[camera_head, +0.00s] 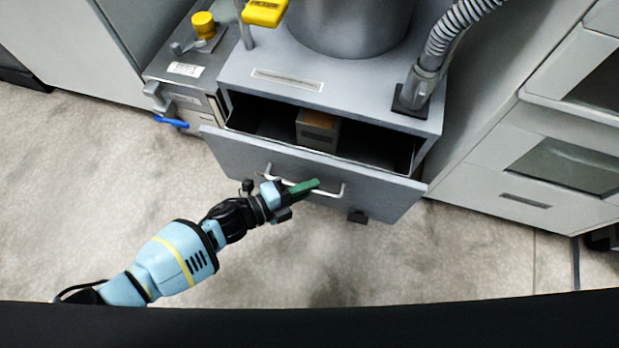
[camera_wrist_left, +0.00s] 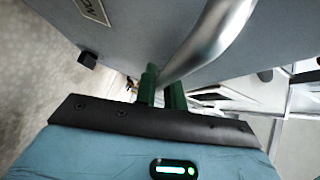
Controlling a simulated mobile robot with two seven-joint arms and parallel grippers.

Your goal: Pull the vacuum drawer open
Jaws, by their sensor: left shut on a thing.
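The vacuum drawer (camera_head: 230,152) is part way out of the grey cabinet, and its inside shows behind the front panel. A small grey box with an orange-brown top (camera_head: 318,131) is in it. The drawer's silver bar handle (camera_head: 341,192) runs across the front panel, and it also shows large in the left wrist view (camera_wrist_left: 212,38). My left gripper (camera_head: 303,187) is at the handle, its green fingers (camera_wrist_left: 163,90) shut on the bar. The fingers partly hide the handle in the head view. My right gripper is in neither view.
A metal drum (camera_head: 352,25) and a ribbed hose (camera_head: 452,35) are on top of the cabinet. A smaller unit with a blue lever (camera_head: 171,121) stands at its left, and light cabinets (camera_head: 540,150) stand at its right. The floor (camera_head: 330,270) before the drawer is clear.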

